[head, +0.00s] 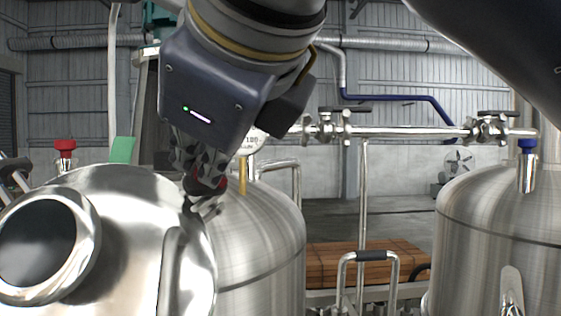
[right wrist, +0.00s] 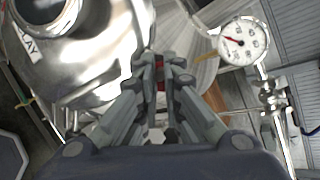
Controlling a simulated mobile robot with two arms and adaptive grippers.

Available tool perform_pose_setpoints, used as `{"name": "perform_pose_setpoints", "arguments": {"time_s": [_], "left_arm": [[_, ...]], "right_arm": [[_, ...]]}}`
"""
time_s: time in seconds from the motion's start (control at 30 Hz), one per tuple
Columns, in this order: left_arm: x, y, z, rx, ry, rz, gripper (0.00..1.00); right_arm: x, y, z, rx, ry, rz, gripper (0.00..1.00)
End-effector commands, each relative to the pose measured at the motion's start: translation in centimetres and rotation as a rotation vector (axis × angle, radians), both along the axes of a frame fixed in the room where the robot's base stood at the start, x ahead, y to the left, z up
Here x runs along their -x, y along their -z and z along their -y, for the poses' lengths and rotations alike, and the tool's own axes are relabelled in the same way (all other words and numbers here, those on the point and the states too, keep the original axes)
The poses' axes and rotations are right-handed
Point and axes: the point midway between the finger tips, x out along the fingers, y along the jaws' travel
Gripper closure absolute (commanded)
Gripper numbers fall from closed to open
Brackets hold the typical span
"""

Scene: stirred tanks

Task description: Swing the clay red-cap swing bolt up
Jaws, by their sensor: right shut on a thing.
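The clay tank (head: 125,225) is a shiny steel vessel with a domed lid and round port at the left of the head view. It also shows in the right wrist view (right wrist: 105,60), with a CLAY label (right wrist: 27,50) near its port. My right gripper (head: 203,183) is at the right edge of the lid, pointing down. It is shut on the red-cap swing bolt (right wrist: 160,72), whose red cap shows between the fingertips in the right wrist view. The fingers hide most of the bolt, so I cannot tell its tilt. My left gripper is not in view.
Another red cap (head: 64,146) stands behind the lid at the left. A pressure gauge (right wrist: 243,41) and pipe with valves (head: 345,130) are beyond the gripper. A steel tank (head: 495,225) with a blue cap (head: 527,147) is at the right.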

Motion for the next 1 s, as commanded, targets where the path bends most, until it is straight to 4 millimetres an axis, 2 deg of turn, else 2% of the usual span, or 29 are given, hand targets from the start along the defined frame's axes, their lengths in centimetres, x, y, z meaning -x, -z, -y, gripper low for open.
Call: {"name": "perform_pose_setpoints", "arguments": {"time_s": [0.03,0.57,0.6,0.67,0.7,1.0], "left_arm": [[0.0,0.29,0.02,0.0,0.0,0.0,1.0],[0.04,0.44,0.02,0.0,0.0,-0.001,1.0],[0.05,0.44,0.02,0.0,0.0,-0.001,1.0],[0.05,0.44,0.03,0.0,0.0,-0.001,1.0],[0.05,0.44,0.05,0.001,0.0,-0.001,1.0],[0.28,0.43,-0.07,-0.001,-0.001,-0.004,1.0]], "right_arm": [[0.44,0.81,-0.62,0.01,-0.017,-0.011,1.0],[0.52,1.12,-0.98,0.015,-0.024,-0.016,1.0],[0.52,1.14,-0.98,0.015,-0.024,-0.016,0.87],[0.51,1.14,-0.97,0.015,-0.024,-0.016,0.73],[0.48,1.12,-0.95,0.014,-0.023,-0.016,0.71],[0.42,0.78,-0.74,0.01,-0.018,-0.012,0.71]]}}
